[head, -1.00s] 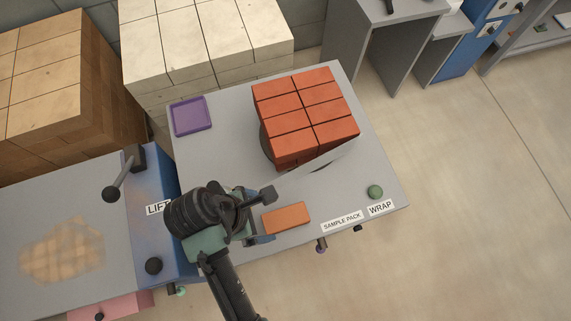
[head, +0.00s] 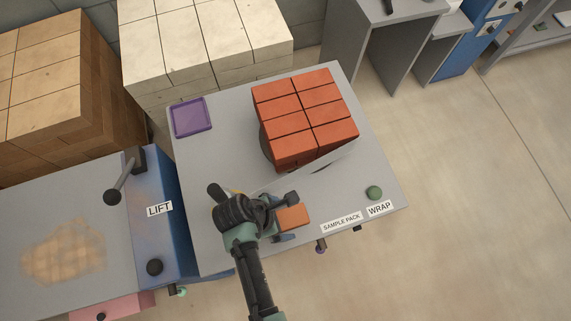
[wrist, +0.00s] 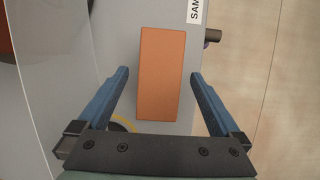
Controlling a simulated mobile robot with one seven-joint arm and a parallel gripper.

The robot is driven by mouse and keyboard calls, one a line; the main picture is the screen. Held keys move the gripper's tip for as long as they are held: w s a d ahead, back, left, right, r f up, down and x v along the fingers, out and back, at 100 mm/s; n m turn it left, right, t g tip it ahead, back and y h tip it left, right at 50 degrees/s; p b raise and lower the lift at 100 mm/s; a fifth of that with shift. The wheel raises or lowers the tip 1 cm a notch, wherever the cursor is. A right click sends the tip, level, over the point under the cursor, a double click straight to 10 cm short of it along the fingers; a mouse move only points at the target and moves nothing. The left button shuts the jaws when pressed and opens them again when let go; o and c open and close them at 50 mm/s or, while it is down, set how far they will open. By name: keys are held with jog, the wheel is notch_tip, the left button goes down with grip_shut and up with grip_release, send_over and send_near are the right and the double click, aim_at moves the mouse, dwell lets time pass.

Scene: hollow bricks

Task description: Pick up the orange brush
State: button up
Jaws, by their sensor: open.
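An orange block-like piece (head: 293,216) lies on the grey table near its front edge. It is the only loose orange piece apart from the brick stack, and no bristles show, so I cannot tell if it is the brush. My gripper (head: 280,226) is over its left part and hides that part in the head view. In the wrist view, the orange piece (wrist: 162,85) lies lengthwise between the two blue fingers of my open gripper (wrist: 159,72).
A stack of red-orange bricks (head: 305,112) stands behind, with a clear sheet in front of it. A purple tray (head: 191,118) is at back left, a green knob (head: 374,192) at right. A yellow ring (wrist: 122,125) is partly hidden by my gripper.

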aim_at(285, 219)
jog(key=shift+x, duration=0.95)
jog(key=shift+f, duration=0.2)
jog(key=c, duration=1.5)
jog(key=shift+r, duration=0.2)
notch_tip(285, 219, up, 10)
jog(key=shift+r+p, duration=0.1)
jog(key=shift+p, duration=0.2)
